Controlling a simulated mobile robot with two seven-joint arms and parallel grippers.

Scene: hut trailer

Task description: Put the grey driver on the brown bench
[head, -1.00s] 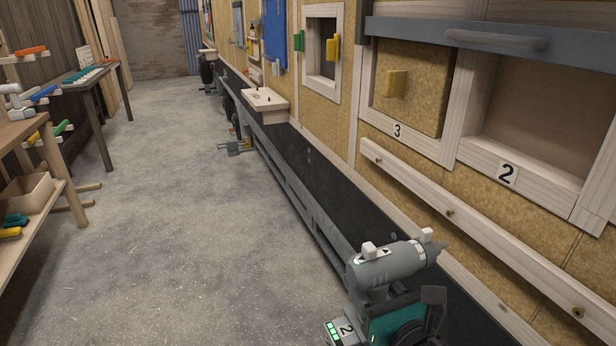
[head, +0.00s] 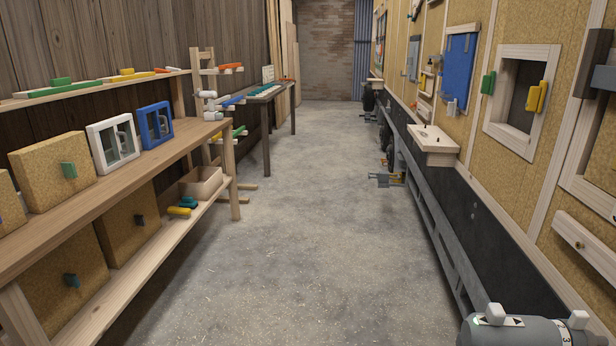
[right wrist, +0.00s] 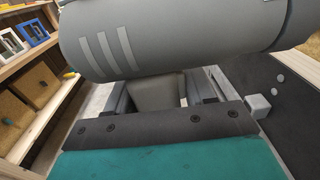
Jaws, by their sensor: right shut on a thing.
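The grey driver (head: 515,330) shows at the bottom right corner of the head view, mostly cut off by the frame edge. In the right wrist view its grey striped body (right wrist: 170,40) lies across the top, with the handle below it. My right gripper (right wrist: 157,103), teal and black, is shut on the driver's handle. A brown wooden bench (head: 190,140) with a lower shelf stands along the left wall. My left gripper is in neither view.
The bench top holds boxes (head: 52,170) and white and blue framed panels (head: 112,143). A small tray (head: 201,183) and coloured tools sit on its shelf. A dark table (head: 268,91) stands farther back. The concrete floor (head: 300,230) between bench and trailer wall is clear.

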